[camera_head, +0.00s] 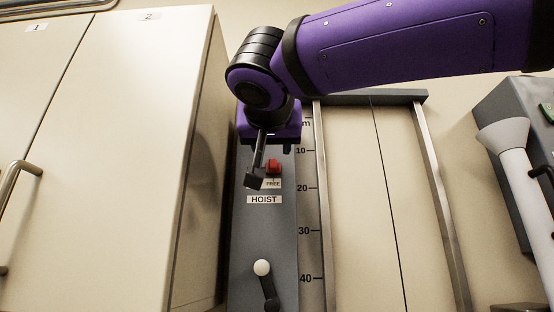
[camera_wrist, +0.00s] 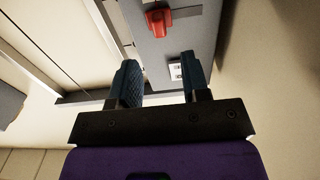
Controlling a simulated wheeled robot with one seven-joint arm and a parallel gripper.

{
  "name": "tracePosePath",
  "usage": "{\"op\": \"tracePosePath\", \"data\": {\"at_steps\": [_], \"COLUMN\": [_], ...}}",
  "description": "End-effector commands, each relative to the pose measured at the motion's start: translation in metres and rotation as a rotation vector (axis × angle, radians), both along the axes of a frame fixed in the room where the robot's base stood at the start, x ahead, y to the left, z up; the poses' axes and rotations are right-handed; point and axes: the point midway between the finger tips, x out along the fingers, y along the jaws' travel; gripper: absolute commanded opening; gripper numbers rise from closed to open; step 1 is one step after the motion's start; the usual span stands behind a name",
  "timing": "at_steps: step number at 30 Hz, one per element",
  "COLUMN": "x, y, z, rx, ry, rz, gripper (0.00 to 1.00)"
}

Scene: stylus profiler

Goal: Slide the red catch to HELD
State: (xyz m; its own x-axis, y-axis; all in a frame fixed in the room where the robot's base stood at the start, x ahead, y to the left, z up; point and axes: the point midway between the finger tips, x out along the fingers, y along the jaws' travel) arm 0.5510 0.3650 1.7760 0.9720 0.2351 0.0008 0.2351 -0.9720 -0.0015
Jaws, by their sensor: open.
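The red catch (camera_head: 273,167) is a small block on the grey hoist panel (camera_head: 262,232), just above the FREE label (camera_head: 272,184). In the wrist view the red catch (camera_wrist: 158,22) is near the top, beyond the fingertips. My gripper (camera_head: 268,165) is in front of the upper panel, its two fingers pointing down. The wrist view shows the gripper (camera_wrist: 160,68) open, with nothing between its fingers. A small white label (camera_wrist: 175,70) on the panel shows beside one finger; its text is unreadable. My gripper hides the panel above the catch.
A crank with a white knob (camera_head: 262,267) is low on the panel, below the HOIST label (camera_head: 264,199). A numbered scale and a metal-framed sliding door (camera_head: 370,200) are to the right. A cream cabinet (camera_head: 120,150) stands close on the left.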

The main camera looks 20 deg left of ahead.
Motion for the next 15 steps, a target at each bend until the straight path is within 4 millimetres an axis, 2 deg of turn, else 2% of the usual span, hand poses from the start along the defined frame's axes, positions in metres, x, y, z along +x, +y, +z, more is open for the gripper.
{"op": "tracePosePath", "data": {"at_steps": [1,6,9,15], "x": [0.011,0.039,0.052,0.066], "y": [0.002,0.009,0.012,0.015], "z": [-0.001,-0.001,-0.001,-0.001], "rx": [-0.001,0.0,0.0,-0.001], "ry": [0.003,0.001,0.002,0.001], "rz": [-0.002,-0.002,-0.002,-0.001], "gripper": [0.43,0.43,0.43,0.43]}}
